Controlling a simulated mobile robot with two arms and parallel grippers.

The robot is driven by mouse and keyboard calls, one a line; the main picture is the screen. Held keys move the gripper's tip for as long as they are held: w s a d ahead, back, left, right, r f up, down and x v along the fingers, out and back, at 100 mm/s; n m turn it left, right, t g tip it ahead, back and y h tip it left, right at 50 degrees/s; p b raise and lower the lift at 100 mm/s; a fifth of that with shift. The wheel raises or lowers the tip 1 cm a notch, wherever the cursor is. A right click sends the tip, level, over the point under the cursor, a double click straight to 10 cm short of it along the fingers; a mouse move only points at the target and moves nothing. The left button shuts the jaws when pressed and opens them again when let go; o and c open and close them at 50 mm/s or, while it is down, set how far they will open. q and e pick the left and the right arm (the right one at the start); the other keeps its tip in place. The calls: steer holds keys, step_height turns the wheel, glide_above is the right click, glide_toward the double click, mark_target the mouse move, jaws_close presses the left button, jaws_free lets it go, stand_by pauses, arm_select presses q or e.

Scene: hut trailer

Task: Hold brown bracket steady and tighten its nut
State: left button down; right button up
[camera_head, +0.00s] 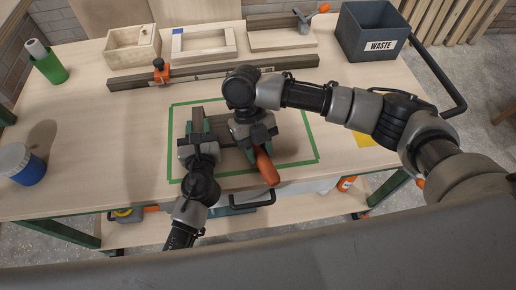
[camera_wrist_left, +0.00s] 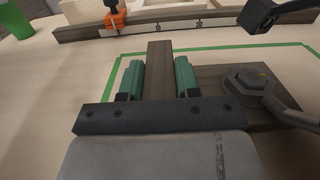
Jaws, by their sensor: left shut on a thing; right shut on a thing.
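The brown bracket (camera_wrist_left: 160,65) lies inside the green taped outline, with one bar between my left gripper's green fingers and a flat plate (camera_wrist_left: 285,90) to the right. It shows partly between my arms in the head view (camera_head: 232,134). My left gripper (camera_wrist_left: 159,80) is shut on the bar. A dark hex nut (camera_wrist_left: 248,78) sits on the plate. A grey wrench head is at the nut, its shank (camera_wrist_left: 292,117) running right; I cannot tell how fully it is seated. My right gripper (camera_head: 257,138) is shut on the wrench, whose orange handle (camera_head: 266,167) points toward the front edge.
Behind the green tape (camera_head: 311,141) lies a long rail (camera_head: 215,72) with an orange clamp (camera_head: 160,71). Wooden trays (camera_head: 132,51) and a grey waste bin (camera_head: 369,32) stand at the back. A blue jar (camera_head: 22,165) and green cup (camera_head: 48,66) stand left. The left tabletop is mostly clear.

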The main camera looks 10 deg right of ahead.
steer(key=shift+w+d+r, duration=0.1)
steer(key=shift+w+d, duration=0.1)
steer(key=shift+d, duration=0.1)
steer(key=shift+r, duration=0.1)
steer(key=shift+s+r, duration=0.1)
steer(key=shift+r, duration=1.5)
steer(key=shift+r, duration=0.1)
steer(key=shift+n, duration=0.3)
steer(key=shift+r, duration=2.4)
arm_select(q)
steer(key=c, duration=0.7)
jaws_free()
